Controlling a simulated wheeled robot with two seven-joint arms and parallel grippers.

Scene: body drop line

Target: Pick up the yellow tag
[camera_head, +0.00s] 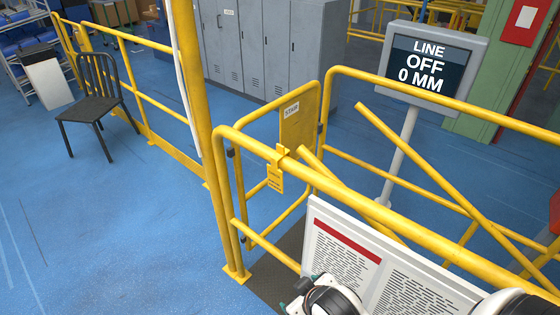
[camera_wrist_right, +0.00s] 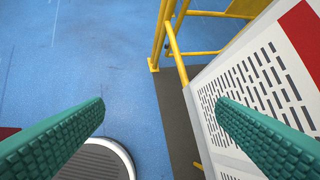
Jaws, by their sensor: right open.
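The yellow tag (camera_head: 275,182) hangs by a hooked top over the upper yellow rail near the gate corner in the head view. It has small dark print on it. I cannot see it in the right wrist view. My left gripper is not in view.
Yellow railings and a gate with a plate (camera_head: 299,120) surround the corner. A white printed board (camera_head: 345,250) leans below the rail. A sign (camera_head: 425,65) on a post reads "LINE OFF 0 MM". A black chair (camera_head: 95,105) and grey lockers (camera_head: 250,45) stand behind. Blue floor is clear at left.

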